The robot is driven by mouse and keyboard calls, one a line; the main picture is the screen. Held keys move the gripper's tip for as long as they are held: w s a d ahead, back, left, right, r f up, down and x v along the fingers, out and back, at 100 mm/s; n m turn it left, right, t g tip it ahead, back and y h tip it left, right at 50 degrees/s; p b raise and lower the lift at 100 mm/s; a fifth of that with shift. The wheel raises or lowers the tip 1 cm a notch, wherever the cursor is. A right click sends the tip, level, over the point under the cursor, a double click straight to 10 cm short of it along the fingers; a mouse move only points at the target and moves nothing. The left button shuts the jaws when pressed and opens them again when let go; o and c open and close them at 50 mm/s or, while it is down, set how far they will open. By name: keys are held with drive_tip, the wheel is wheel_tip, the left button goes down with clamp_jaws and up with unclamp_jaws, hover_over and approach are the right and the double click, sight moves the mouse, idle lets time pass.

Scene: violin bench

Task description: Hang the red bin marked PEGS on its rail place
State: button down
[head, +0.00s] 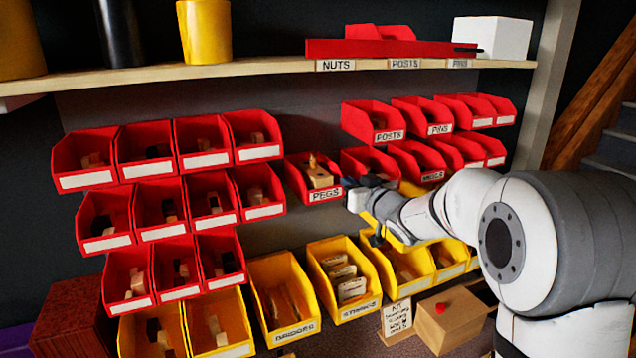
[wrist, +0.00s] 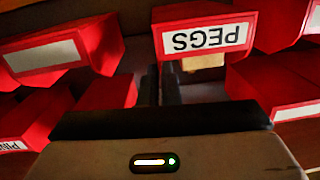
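The red bin marked PEGS (head: 324,196) is in the gap between the left and right groups of bins, with pale wooden pieces inside. Its label shows upside down at the top of the wrist view (wrist: 205,38). My gripper (head: 350,187) is at its right side in the head view. In the wrist view the two dark fingers (wrist: 161,75) are close together at the bin's edge and look shut on its side wall; the contact itself is hard to see. The bin's back is hidden, so I cannot tell whether it touches a rail.
Red bins (head: 198,160) hang in rows at the left. More red bins (head: 374,121) hang close at the right, partly behind my arm. Yellow bins (head: 283,300) stand below. A wooden shelf (head: 270,67) runs above. Dark wall shows around the PEGS bin.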

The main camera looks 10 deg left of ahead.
drive_tip(key=shift+f, duration=0.3)
drive_tip(key=c, duration=2.1)
unclamp_jaws()
drive_tip(key=o, duration=0.5)
drive_tip(key=shift+o, duration=0.2)
drive_tip(key=shift+f, duration=0.1)
drive_tip(key=s+d+f+m+g+h+b, duration=0.1)
drive_tip(key=s+d+f+m+h, duration=0.2)
drive_tip(key=s+d+h, duration=0.5)
drive_tip(key=s+d+f+m+g+h+b, duration=0.1)
drive_tip(key=s+d+f+m+g+h, duration=0.15)
drive_tip(key=s+d, duration=0.9)
drive_tip(key=s+d+f+g, duration=0.1)
drive_tip(key=s+f+g, duration=0.2)
drive_tip(key=s, duration=0.7)
drive_tip(key=s+d+f+m+g, duration=0.1)
drive_tip(key=s+f+g, duration=0.3)
drive_tip(key=s, duration=0.5)
drive_tip(key=shift+s+d+f, duration=0.15)
drive_tip(key=shift+s+f, duration=0.2)
drive_tip(key=shift+s, duration=0.05)
